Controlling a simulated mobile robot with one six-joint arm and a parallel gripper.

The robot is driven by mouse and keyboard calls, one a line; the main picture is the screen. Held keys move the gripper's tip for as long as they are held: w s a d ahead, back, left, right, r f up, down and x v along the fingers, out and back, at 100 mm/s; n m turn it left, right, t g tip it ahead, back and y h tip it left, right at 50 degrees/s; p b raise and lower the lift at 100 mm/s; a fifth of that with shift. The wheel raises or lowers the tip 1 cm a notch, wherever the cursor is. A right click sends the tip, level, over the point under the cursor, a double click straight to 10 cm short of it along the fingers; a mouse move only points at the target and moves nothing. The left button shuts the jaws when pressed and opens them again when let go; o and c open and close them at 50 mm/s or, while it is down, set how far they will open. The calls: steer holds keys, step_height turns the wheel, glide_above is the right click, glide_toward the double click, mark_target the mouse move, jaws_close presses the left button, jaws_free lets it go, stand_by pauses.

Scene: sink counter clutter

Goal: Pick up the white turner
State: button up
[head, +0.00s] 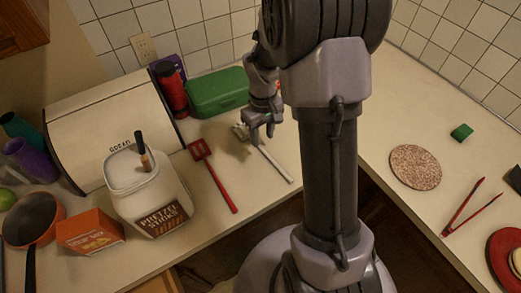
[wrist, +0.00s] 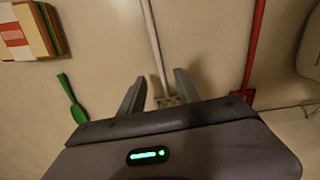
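The white turner (head: 274,163) lies on the counter in the head view, its handle slanting toward the front edge. Its handle (wrist: 152,38) also runs down from the top of the wrist view, with the slotted end between my fingers. My gripper (head: 262,136) is just over the turner's head end. In the wrist view my gripper (wrist: 160,84) is open, one finger on each side of the turner. I see no contact, and the gripper body hides what lies below. I cannot tell the exact height above the counter.
A red turner (head: 213,180) lies left of the white one. A green box (head: 217,92) and red bottle (head: 172,91) stand behind. A pretzel jar (head: 147,190) and bread box (head: 115,122) are at left. In the wrist view, a green utensil (wrist: 71,98) lies left of my gripper.

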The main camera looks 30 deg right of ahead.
mark_target(261, 147)
steer(key=f, duration=0.1)
steer(key=f+b, duration=0.1)
steer(key=f, duration=0.1)
steer(key=f+b, duration=0.1)
steer(key=f, duration=0.1)
steer(key=shift+w+a, duration=0.1)
steer(key=shift+w, duration=0.2)
steer(key=shift+r, duration=0.1)
jaws_close()
